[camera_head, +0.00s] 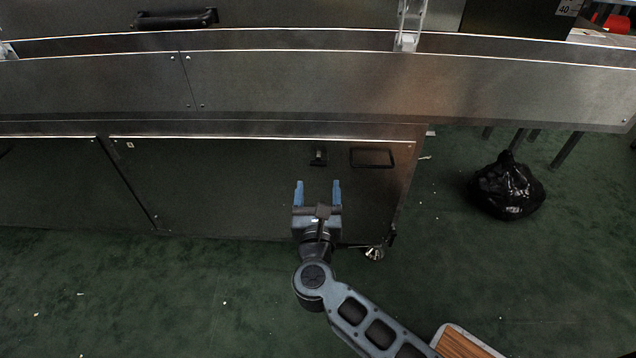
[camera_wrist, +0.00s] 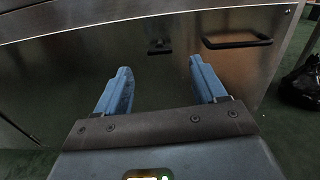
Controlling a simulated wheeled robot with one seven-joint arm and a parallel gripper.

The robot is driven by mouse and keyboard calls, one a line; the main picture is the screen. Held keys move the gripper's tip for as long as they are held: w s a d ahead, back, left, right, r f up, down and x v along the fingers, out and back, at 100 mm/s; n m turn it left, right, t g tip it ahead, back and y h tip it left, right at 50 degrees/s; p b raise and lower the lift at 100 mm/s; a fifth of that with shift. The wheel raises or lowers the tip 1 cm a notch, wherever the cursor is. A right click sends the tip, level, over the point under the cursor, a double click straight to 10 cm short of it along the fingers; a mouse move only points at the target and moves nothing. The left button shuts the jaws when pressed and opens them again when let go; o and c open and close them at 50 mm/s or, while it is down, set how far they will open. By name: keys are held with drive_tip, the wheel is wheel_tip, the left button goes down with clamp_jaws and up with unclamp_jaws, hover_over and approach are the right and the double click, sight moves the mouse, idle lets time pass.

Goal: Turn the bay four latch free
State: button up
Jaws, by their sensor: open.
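A small dark latch (camera_head: 318,157) sits on the lower steel panel, near its upper right part. It also shows in the wrist view (camera_wrist: 159,48), ahead of the fingers and between their lines. My gripper (camera_head: 318,188) has two blue fingers and is open and empty. In the head view it is just below the latch and apart from it. The wrist view shows both fingertips (camera_wrist: 158,68) apart, pointing toward the panel. No bay number can be read on the panel.
A dark rectangular handle (camera_head: 372,158) is right of the latch, and a steel ledge (camera_head: 300,80) runs above. A levelling foot (camera_head: 374,254) stands under the panel's right corner. A black bag (camera_head: 507,188) lies on the green floor at right. The floor in front is mostly clear.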

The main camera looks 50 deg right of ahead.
sight(318, 165)
drive_tip(key=shift+m, duration=0.4)
drive_tip(key=shift+f+b+x, duration=0.2)
drive_tip(key=shift+b+x, duration=0.2)
drive_tip(key=shift+x, duration=1.75)
drive_tip(key=shift+f+b+x, duration=0.2)
drive_tip(key=shift+b+x, duration=0.2)
drive_tip(key=shift+x, duration=1.75)
drive_tip(key=shift+c, duration=0.5)
drive_tip(key=c, duration=1)
drive_tip(key=shift+o, duration=0.2)
drive_tip(key=shift+a, duration=0.1)
